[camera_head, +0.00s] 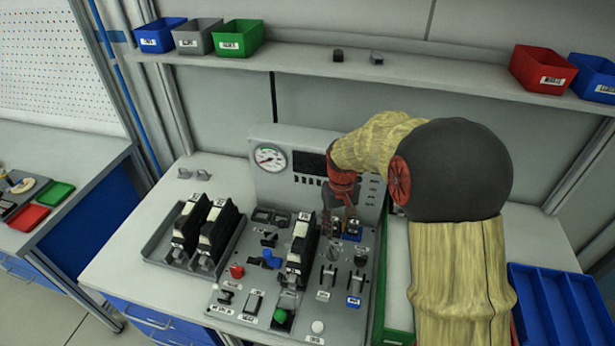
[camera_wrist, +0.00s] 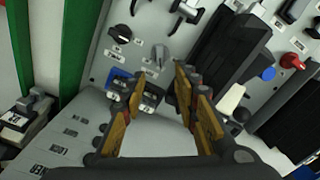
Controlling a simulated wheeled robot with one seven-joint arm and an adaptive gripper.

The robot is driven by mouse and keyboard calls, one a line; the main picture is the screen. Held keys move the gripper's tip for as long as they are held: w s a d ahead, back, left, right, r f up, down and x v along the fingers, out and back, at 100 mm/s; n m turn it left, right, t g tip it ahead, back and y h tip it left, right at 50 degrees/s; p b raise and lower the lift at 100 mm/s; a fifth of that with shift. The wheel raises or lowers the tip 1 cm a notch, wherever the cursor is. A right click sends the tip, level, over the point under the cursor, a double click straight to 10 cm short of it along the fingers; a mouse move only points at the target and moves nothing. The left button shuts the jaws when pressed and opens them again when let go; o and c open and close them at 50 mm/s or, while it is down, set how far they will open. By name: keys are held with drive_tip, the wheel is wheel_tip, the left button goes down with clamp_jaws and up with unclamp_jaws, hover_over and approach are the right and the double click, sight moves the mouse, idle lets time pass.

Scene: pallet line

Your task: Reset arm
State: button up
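My arm reaches in from the right in the head view and bends down over a grey control panel (camera_head: 240,290). My gripper (camera_head: 341,222) points down near the panel's upright back part, beside a small blue-based switch (camera_head: 352,230). In the wrist view my gripper (camera_wrist: 161,75) has its two orange-brown fingers apart, with no object held between them. The blue-based switch (camera_wrist: 118,78) shows by the left finger, partly covered by it. Whether the fingertips touch the panel I cannot tell.
A black-and-white module (camera_head: 301,245) stands upright on the panel close to my gripper. A gauge (camera_head: 270,157) is on the back part. A tray (camera_head: 156,246) with two similar modules lies left; a green-edged tray (camera_head: 394,338) lies right. A shelf (camera_head: 300,57) with bins runs above.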

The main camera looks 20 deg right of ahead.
drive_tip(key=s+a+r+t, duration=0.2)
drive_tip(key=s+a+r, duration=0.3)
drive_tip(key=s+r, duration=0.4)
drive_tip(key=s+a+r+t+b, duration=0.1)
drive_tip(key=s+a+r+t, duration=0.2)
drive_tip(key=s+r, duration=0.7)
drive_tip(key=s+a, duration=0.2)
drive_tip(key=s, duration=0.1)
drive_tip(key=shift+s+a+r+n+t+b, duration=0.2)
drive_tip(key=shift+s+n+t+b, duration=0.1)
drive_tip(key=shift+s+n, duration=0.1)
drive_tip(key=shift+c, duration=0.6)
